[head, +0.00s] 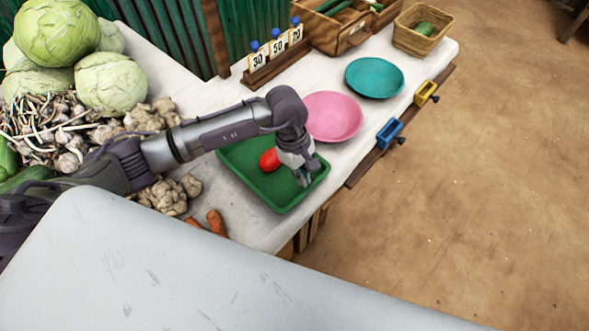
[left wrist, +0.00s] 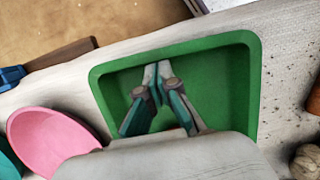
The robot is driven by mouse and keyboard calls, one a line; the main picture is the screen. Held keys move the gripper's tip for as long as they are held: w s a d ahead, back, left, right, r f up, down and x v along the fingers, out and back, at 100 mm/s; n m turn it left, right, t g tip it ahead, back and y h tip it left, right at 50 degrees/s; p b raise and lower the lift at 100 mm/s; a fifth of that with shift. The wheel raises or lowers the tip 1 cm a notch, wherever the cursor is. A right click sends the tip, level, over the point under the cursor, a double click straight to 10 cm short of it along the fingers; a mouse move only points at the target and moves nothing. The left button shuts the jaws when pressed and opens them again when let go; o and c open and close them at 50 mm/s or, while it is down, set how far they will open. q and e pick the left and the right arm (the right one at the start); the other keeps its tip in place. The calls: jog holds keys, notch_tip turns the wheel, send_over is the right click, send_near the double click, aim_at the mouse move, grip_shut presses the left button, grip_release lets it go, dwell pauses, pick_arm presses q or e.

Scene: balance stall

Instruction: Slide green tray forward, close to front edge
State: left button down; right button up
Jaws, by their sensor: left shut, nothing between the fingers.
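The green tray (head: 279,202) lies on the white-topped stall table, near its front edge, in the head view. A red rounded item (head: 269,160), possibly a tomato or pepper, sits in the tray, partly hidden by my arm. My left gripper (head: 306,181) is shut and empty, its fingertips inside the tray near the wall on the front-edge side. In the left wrist view, the green tray (left wrist: 251,75) surrounds the shut fingertips (left wrist: 157,70), and a sliver of red shows behind the fingers. I cannot tell whether the fingertips touch the tray wall. My right gripper is not in view.
A pink plate (head: 333,117) lies beside the tray, with a teal plate (head: 375,77) beyond. Blue (head: 389,133) and yellow (head: 426,93) holders sit on the front edge. Carrots (head: 216,222), ginger (head: 166,196) and cabbages (head: 110,83) lie to the left.

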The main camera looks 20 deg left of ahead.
pick_arm(q)
jog(key=shift+a+r, duration=0.1)
jog(key=shift+r, duration=0.1)
jog(key=v, duration=1.1)
jog(key=shift+r, duration=0.3)
